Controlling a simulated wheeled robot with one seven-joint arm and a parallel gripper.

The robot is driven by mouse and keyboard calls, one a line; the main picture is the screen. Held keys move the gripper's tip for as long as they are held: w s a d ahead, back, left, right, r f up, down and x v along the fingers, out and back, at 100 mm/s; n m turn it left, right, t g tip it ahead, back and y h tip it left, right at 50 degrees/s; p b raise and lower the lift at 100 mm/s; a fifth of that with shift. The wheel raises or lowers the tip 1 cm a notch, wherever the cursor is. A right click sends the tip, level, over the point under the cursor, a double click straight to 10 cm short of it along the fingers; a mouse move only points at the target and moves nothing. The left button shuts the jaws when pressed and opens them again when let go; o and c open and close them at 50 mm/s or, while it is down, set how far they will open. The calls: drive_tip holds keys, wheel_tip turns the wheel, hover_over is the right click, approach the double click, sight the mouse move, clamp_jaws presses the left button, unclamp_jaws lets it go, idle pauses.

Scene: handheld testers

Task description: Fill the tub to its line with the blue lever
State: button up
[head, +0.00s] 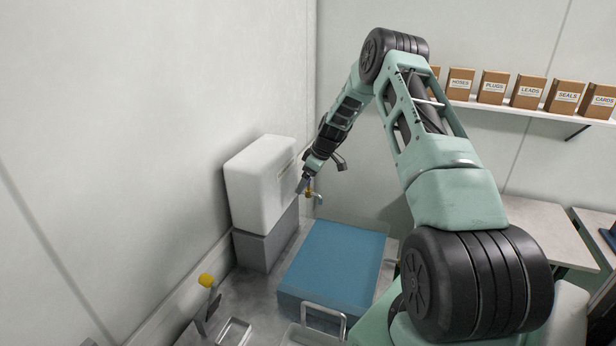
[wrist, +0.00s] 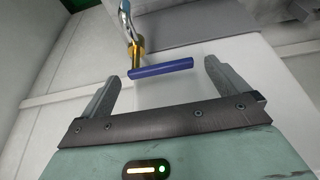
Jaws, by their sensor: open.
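The blue lever (wrist: 160,68) is a straight bar on a brass and steel tap (wrist: 137,48) in the wrist view. It lies crosswise just beyond my gripper (wrist: 160,76), between the lines of its two fingertips. My gripper is open, with clear space between the fingers and nothing held. In the head view my gripper (head: 302,186) is beside the brass tap (head: 309,193), at the white tank's right side. The tub (head: 300,303) is a blue box below the tap, with a flat blue top face. I cannot make out its line or any water stream.
The white tank (head: 258,190) stands on a grey block (head: 266,246) against the left wall. A lever with a yellow knob (head: 207,281) stands at the lower left. A metal handle (head: 323,308) is at the tub's near side. A shelf (head: 540,112) of labelled boxes is at right.

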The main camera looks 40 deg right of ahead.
drive_tip(key=c, duration=1.4)
drive_tip(key=shift+f, duration=0.1)
drive_tip(key=shift+b, duration=0.4)
drive_tip(key=shift+s+d+n+g+y+b, duration=0.2)
drive_tip(key=shift+d+n+g+y+b, duration=0.2)
drive_tip(key=shift+n+b, duration=0.9)
drive_tip(key=shift+s+d+n+g+y+b, duration=0.15)
drive_tip(key=shift+d+n+g+y+b, duration=0.25)
drive_tip(key=shift+n+b, duration=0.85)
drive_tip(key=shift+s+d+n+g+y+b, duration=0.3)
drive_tip(key=shift+n+b, duration=0.6)
drive_tip(key=shift+n, duration=0.75)
drive_tip(key=shift+w, duration=0.1)
